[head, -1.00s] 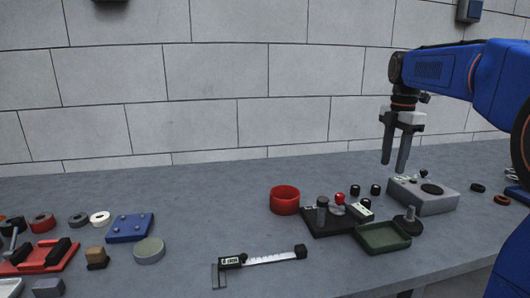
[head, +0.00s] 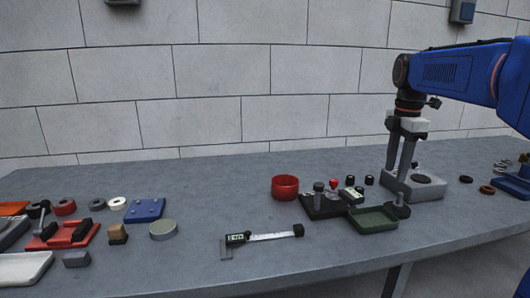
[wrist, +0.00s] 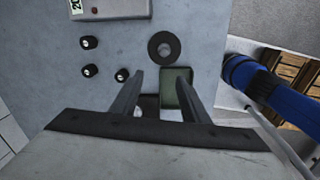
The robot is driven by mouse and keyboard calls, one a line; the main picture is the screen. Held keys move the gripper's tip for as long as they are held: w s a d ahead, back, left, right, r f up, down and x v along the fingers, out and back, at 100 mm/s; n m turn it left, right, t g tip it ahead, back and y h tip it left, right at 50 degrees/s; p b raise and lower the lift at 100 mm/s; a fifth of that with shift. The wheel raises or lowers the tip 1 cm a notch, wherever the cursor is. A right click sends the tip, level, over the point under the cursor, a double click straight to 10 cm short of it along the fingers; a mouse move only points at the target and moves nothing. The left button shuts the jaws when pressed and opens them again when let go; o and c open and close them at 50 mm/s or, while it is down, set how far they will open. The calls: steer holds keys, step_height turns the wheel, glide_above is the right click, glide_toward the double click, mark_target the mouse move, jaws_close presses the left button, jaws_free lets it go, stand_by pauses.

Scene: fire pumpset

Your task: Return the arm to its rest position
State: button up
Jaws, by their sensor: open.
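My gripper (head: 396,182) hangs from my blue arm at the right of the head view, fingers pointing down. Its jaws are apart and nothing shows between them. In the head view the fingers overlap the left part of a grey box (head: 428,189); I cannot tell the gap in depth. In the wrist view the gripper (wrist: 160,78) shows two spread fingers, with bench surface and part of a green tray (wrist: 177,80) beyond them.
On the bench stand a red cup (head: 285,188), a black fixture (head: 322,208), a green tray (head: 372,220) and a caliper (head: 268,236). A red tray (head: 66,236) and several small parts lie at left. Bare bench (head: 200,275) is at the front. A block wall stands behind.

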steer(key=s+a+f+m, duration=0.1)
steer(key=s+f+m, duration=0.1)
steer(key=s+m, duration=0.1)
steer(key=s+a+f+m+t, duration=0.1)
steer(key=s+a+f+m, duration=0.1)
steer(key=s, duration=0.4)
steer(key=s+a+f+m+t, duration=0.1)
steer(key=s+a+f+m, duration=0.1)
steer(key=s, duration=0.3)
steer(key=shift+s+f+m, duration=0.1)
steer(key=shift+s+m, duration=0.15)
steer(key=shift+m, duration=0.55)
steer(key=s+a+f+m+t, duration=0.2)
steer(key=s+f+m, duration=0.7)
steer(key=s+f, duration=0.4)
steer(key=shift+s+a+f+m, duration=0.15)
steer(key=shift+s+a+m, duration=0.15)
steer(key=shift+s+m, duration=0.1)
